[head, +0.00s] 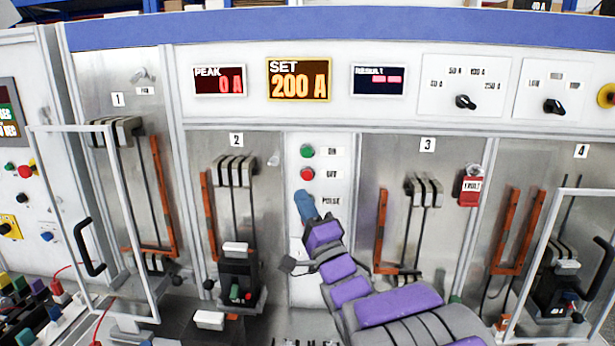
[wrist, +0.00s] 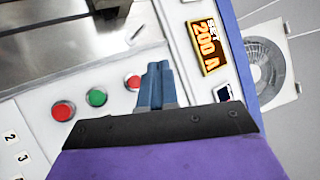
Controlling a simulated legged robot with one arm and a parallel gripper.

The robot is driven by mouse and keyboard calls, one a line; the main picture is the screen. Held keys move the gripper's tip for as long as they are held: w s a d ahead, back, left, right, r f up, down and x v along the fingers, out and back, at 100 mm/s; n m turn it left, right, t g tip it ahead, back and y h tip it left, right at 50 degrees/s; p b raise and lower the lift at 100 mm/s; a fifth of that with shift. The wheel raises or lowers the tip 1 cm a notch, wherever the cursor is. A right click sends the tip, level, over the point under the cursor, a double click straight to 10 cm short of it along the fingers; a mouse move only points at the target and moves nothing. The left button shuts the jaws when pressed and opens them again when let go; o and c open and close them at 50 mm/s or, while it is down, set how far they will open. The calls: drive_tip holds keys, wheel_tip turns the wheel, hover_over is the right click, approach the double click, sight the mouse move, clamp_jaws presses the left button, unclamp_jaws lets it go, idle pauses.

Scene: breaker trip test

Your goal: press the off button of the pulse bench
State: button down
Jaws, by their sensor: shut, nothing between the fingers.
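The pulse bench's OFF button (head: 307,174) is a round red button on the narrow white centre panel between bays 2 and 3. The green ON button (head: 307,151) is directly above it. My gripper (head: 304,200) is shut and empty, its blue fingertips just below the OFF button and left of the PULSE label (head: 331,201). Whatever control sits there is hidden behind the fingers. In the wrist view the shut fingers (wrist: 157,72) stand beside a row of red, green (wrist: 97,97) and red buttons. I cannot tell from the head view whether the fingertips touch the panel.
The SET display (head: 298,80) reads 200 A and the PEAK display (head: 219,80) reads 0 A. Rotary knobs (head: 466,102) are at upper right. Open framed doors with black handles (head: 88,246) stand out at the left and right. A breaker (head: 238,275) sits in bay 2.

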drive_tip(key=w+p, duration=0.1)
drive_tip(key=w, duration=0.7)
drive_tip(key=shift+w+a, duration=0.1)
drive_tip(key=shift+w, duration=0.3)
idle(0.3)
drive_tip(key=shift+w+p, duration=0.85)
drive_tip(key=shift+p, duration=0.4)
idle(1.9)
drive_tip(key=shift+s, duration=0.9)
drive_tip(key=shift+s+p, duration=0.3)
drive_tip(key=shift+s, duration=2.2)
